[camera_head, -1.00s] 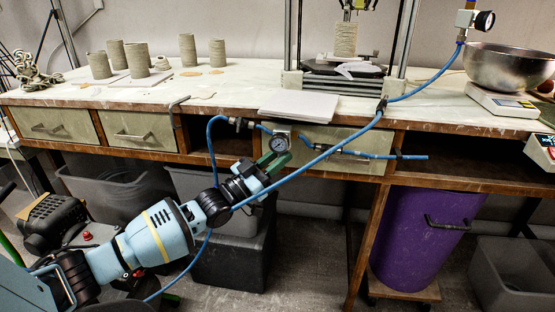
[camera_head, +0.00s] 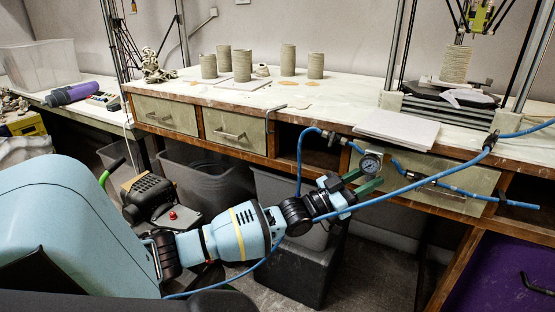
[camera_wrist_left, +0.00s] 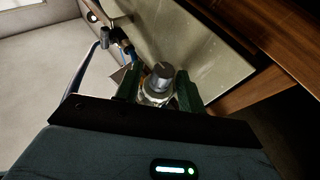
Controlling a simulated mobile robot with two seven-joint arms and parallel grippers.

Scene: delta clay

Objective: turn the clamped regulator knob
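The regulator, with its round pressure gauge (camera_head: 371,163), is mounted at the bench front on a blue air hose. Its grey knob (camera_wrist_left: 162,75) shows in the left wrist view, with a pale line on its face. My left gripper (camera_head: 364,180) is just below the gauge in the head view. In the left wrist view its two green fingers (camera_wrist_left: 158,88) stand on either side of the knob, with visible gaps, so it looks open. The knob is hidden in the head view. My right gripper is not in view.
The blue hose (camera_head: 425,181) runs along the bench front and across near my left gripper. A drawer front (camera_head: 445,185) lies behind the regulator. White boards (camera_head: 397,127) lie on the bench above. A dark bin (camera_head: 295,262) stands below.

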